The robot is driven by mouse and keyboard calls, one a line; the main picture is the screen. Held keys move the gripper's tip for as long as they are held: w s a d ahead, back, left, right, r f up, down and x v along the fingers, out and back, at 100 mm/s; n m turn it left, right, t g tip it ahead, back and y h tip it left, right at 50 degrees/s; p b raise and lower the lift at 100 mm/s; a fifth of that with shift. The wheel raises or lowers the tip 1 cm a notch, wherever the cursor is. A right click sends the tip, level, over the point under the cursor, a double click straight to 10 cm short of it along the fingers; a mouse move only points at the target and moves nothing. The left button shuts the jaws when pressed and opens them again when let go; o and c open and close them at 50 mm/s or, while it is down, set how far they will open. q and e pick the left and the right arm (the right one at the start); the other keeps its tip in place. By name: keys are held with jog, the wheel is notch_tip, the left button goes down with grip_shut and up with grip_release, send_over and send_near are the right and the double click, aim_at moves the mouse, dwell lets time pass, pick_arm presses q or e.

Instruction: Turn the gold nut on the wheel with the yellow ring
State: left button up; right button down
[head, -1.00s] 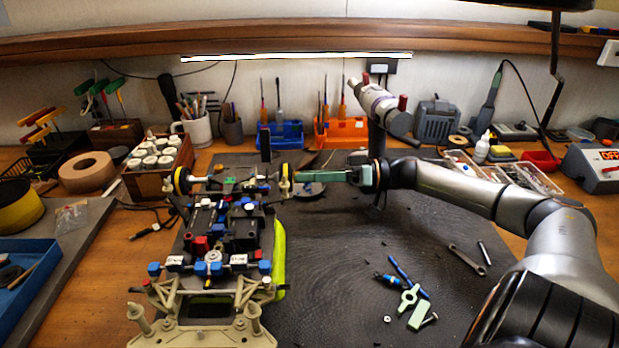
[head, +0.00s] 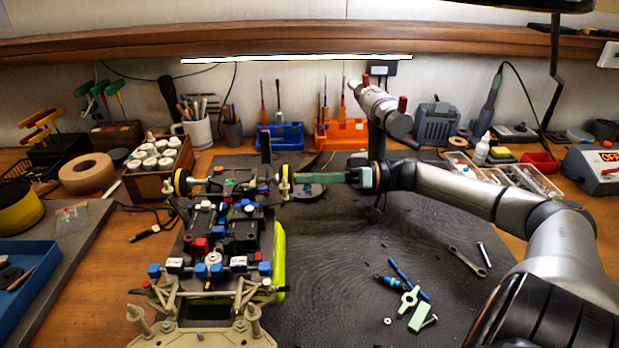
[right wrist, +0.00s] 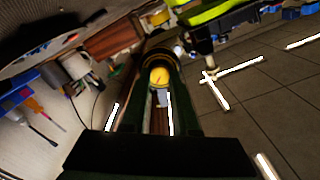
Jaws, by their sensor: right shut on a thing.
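The RC car chassis (head: 225,235) stands on the dark mat, with a yellow-ringed wheel mount (head: 284,180) at its far right corner. My right gripper (head: 297,184) reaches in from the right, level, with its fingertips at the outer side of that mount. In the right wrist view the round gold nut (right wrist: 159,76) sits between the fingertips of my right gripper (right wrist: 158,88), which is shut on it. The fingers hide the nut in the head view. My left gripper is out of view.
A wrench (head: 467,262), a blue tool (head: 390,283) and pale green parts (head: 410,300) lie on the mat at the right. A wooden box of jars (head: 157,170) stands left of the chassis. Screwdriver holders (head: 340,133) line the back. The mat right of the chassis is mostly clear.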

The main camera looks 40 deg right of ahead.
jog(key=shift+m+p, duration=3.6)
jog(key=shift+m, duration=0.3)
jog(key=c, duration=0.6)
grip_release()
jog(key=shift+c, duration=0.2)
jog(key=b+v, duration=0.1)
jog(key=v, duration=1.1)
jog(key=shift+s+d, duration=0.2)
jog(key=shift+d, duration=0.05)
